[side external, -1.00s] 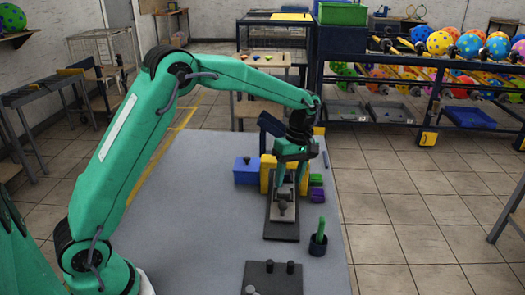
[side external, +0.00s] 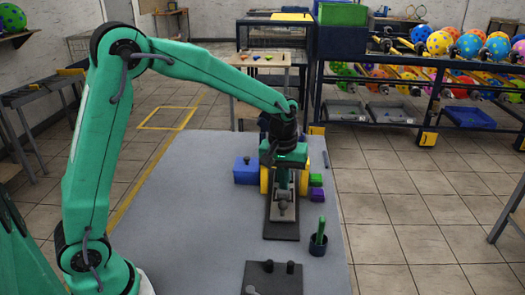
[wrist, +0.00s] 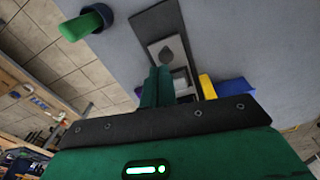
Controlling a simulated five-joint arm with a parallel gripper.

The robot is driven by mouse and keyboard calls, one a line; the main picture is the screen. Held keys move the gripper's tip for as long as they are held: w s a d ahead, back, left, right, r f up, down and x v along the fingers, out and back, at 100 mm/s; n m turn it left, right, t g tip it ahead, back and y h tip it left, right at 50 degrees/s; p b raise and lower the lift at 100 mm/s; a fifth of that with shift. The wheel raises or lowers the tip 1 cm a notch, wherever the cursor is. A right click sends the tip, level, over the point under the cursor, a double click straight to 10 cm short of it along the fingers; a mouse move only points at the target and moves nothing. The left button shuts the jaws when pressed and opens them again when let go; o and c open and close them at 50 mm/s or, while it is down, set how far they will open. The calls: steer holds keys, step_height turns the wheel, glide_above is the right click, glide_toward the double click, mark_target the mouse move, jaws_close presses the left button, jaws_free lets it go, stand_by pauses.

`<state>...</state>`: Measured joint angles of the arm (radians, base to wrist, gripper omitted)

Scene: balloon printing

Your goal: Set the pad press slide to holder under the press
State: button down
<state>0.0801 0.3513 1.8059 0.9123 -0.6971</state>
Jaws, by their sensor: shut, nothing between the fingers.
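The pad press slide, a pale plate with a dark knob (side external: 282,207), lies on a long dark base (side external: 281,231) in the side view. The slide also shows in the wrist view (wrist: 163,46), ahead of my fingertips. The yellow press body (side external: 264,181) stands at the far end of the base and is mostly hidden by my arm. My gripper (side external: 282,184) points down over the far part of the slide. In the wrist view its green fingers (wrist: 157,86) are together and empty. I cannot tell whether the fingertips touch the slide.
A blue box (side external: 246,174) stands left of the press; green (side external: 316,180) and purple (side external: 317,195) blocks stand right. A dark cup with a green stick (side external: 318,241) and a dark plate with pegs (side external: 271,279) are nearer. The table's left side is clear.

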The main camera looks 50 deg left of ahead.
steer(key=s+d+m+t+h, duration=0.1)
steer(key=s+m+t, duration=0.5)
steer(key=m, duration=1.1)
steer(key=s, duration=0.4)
steer(key=shift+s+d+r, duration=0.25)
steer(key=shift+s+r, duration=0.15)
steer(key=shift+x, duration=4.85)
steer(key=shift+w+a+f, duration=0.35)
steer(key=shift+w+a, duration=0.35)
steer(key=shift+w, duration=0.25)
steer(key=shift+w+a+f, duration=0.15)
steer(key=shift+w+a, duration=0.35)
steer(key=shift+w, duration=0.25)
steer(key=shift+w+a+y, duration=0.1)
steer(key=shift+y, duration=0.2)
